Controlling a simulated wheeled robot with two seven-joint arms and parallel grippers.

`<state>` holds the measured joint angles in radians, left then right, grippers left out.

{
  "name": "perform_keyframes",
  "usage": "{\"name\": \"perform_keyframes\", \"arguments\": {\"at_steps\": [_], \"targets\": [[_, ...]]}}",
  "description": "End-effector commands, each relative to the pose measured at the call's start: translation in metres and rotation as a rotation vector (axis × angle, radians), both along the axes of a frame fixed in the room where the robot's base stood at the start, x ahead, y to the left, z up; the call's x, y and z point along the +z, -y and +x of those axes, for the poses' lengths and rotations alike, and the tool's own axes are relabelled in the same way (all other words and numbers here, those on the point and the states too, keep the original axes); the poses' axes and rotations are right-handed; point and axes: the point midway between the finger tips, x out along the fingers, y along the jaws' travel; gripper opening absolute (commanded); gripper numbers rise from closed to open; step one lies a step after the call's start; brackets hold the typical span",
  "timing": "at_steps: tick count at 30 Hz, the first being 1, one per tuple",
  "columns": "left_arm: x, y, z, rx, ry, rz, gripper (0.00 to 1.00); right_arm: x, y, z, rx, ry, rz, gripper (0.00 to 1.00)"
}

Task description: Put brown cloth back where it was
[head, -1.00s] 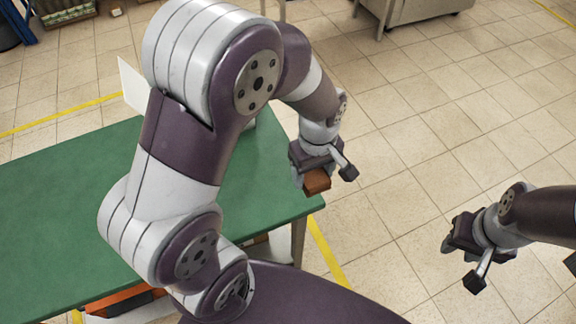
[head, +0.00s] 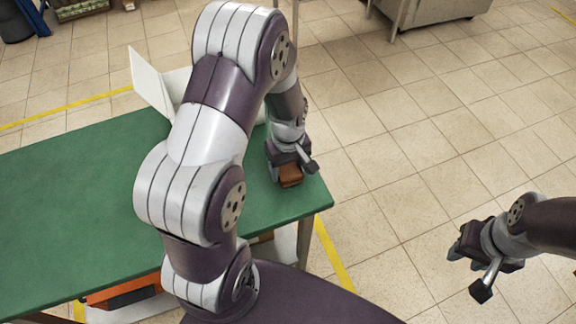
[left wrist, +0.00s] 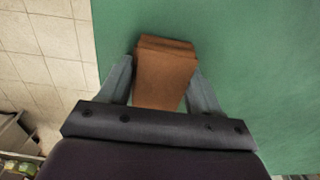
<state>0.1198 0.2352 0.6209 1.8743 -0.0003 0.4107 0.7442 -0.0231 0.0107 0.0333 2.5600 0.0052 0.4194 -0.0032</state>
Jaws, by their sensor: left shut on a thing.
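The brown cloth (head: 290,176) is a small folded block at the right end of the green table (head: 60,199). My left gripper (head: 287,172) is shut on it. In the left wrist view, the brown cloth (left wrist: 165,75) sits between the two fingers of my left gripper (left wrist: 162,85), with green tabletop behind it. Whether the cloth touches the tabletop I cannot tell. My right gripper (head: 466,272) hangs over the tiled floor at the right, apart from the table.
A white open container (head: 152,82) stands at the table's far edge, partly hidden by my left arm. An orange and black thing (head: 122,296) lies below the table's near edge. The left part of the tabletop is clear.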

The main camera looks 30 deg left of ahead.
Motion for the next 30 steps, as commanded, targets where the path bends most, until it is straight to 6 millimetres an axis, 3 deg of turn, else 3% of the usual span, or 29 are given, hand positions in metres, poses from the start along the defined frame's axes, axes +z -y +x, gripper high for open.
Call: {"name": "perform_keyframes", "arguments": {"at_steps": [2,3,4,5,15,24,30], "targets": [[-0.004,0.000,0.000,0.000,-0.001,-0.001,0.35,-0.002,0.000,0.000,0.000,0.000,0.000,0.38],[-0.002,0.000,0.000,0.000,0.000,0.000,0.76,-0.001,0.000,0.000,0.000,0.000,0.000,0.38],[-0.002,0.000,0.000,0.000,0.000,0.000,0.86,-0.001,0.000,0.000,0.000,0.000,0.000,0.38],[-0.002,0.000,0.000,0.000,0.000,0.000,0.89,-0.001,0.000,0.000,0.000,0.000,0.000,0.38],[0.006,0.000,0.000,0.000,0.001,0.000,0.89,0.002,0.000,0.000,0.000,0.000,0.000,0.38],[0.083,0.000,0.001,0.000,0.004,0.000,0.89,0.018,0.000,0.000,0.000,0.000,0.000,0.38],[0.116,0.000,0.000,0.000,0.001,0.000,0.89,0.022,0.000,0.000,0.000,0.000,0.000,0.38]]}}
